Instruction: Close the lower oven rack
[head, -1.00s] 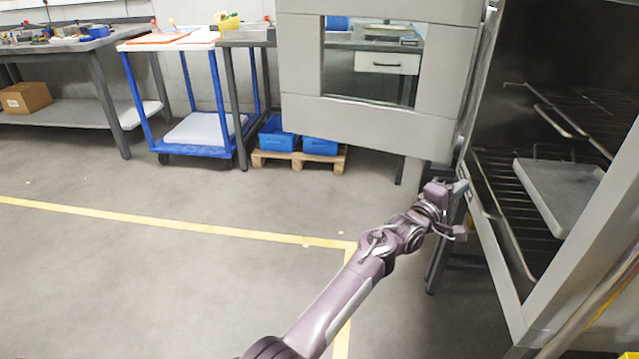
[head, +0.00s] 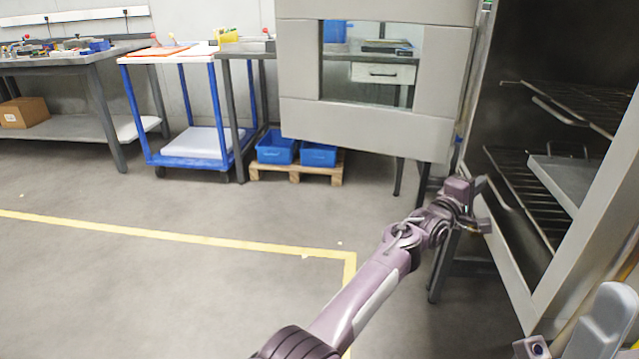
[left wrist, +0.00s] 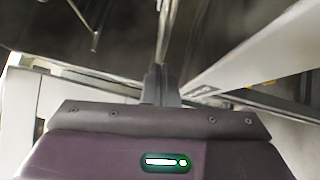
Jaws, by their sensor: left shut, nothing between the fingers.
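The oven (head: 568,255) stands at the right with its dark inside open to view. The lower oven rack (head: 515,190) is a dark wire rack inside it, partly hidden by the oven's front frame. A grey tray (head: 560,180) sits at rack level. My left gripper (head: 482,186) is at the oven's front left edge, close to the lower rack; I cannot tell whether it touches anything. In the left wrist view its fingers (left wrist: 160,86) are together with nothing between them, pointing towards metal rods. My right gripper's fingers do not show.
The upper wire rack (head: 575,105) is above the tray. The open oven door (head: 370,128), with a window, hangs left of the opening. A blue trolley (head: 190,162), a pallet with blue bins (head: 276,148) and a workbench (head: 60,58) stand behind. The floor at left is clear.

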